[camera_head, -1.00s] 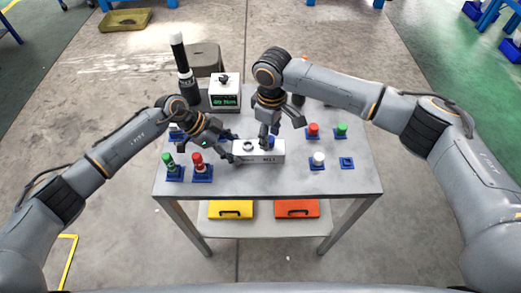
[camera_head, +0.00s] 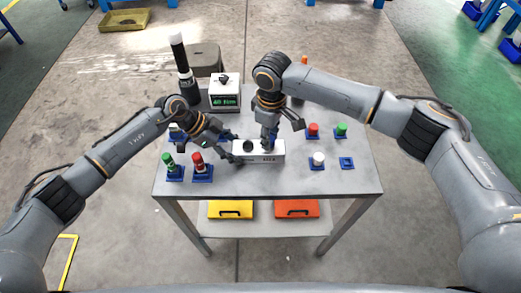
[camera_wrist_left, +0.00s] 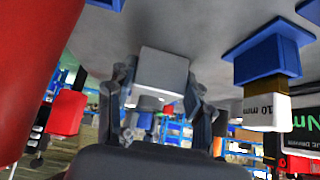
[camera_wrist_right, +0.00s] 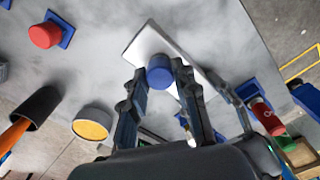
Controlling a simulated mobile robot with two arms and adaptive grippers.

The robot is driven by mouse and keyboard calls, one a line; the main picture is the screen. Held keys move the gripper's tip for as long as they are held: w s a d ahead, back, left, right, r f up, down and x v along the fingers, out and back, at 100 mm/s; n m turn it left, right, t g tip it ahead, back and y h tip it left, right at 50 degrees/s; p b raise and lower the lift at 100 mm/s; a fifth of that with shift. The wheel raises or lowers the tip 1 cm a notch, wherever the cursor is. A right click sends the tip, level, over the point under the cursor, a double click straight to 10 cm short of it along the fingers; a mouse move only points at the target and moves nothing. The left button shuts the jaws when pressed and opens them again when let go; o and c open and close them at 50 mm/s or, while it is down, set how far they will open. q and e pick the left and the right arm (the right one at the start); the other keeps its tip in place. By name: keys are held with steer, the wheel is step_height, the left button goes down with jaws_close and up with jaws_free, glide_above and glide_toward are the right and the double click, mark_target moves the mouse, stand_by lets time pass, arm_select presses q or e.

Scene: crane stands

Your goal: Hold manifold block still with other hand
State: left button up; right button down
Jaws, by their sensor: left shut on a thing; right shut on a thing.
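The white manifold block (camera_head: 270,157) lies flat near the middle of the grey table. A dark round port shows on its top left. My left gripper (camera_head: 236,157) is shut on the block's left end; in the left wrist view the block (camera_wrist_left: 163,72) sits between its fingers. My right gripper (camera_head: 268,145) points down over the block's top and is shut on a blue round cap. The cap (camera_wrist_right: 160,72) shows between its fingers in the right wrist view, at the block's top. Whether the cap is seated in the block is hidden by the fingers.
Red and green capped pieces (camera_head: 197,162) stand on blue bases at the left. A box with a green display (camera_head: 224,98) and a black-and-white cylinder (camera_head: 183,70) stand behind.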

steer(key=shift+r, duration=0.1)
steer(key=n, duration=0.3)
steer(key=shift+n, duration=1.1)
steer(key=shift+n, duration=1.1)
steer(key=n, duration=0.3)
steer(key=shift+n, duration=0.6)
steer(key=n, duration=0.4)
steer(key=shift+r, duration=0.1)
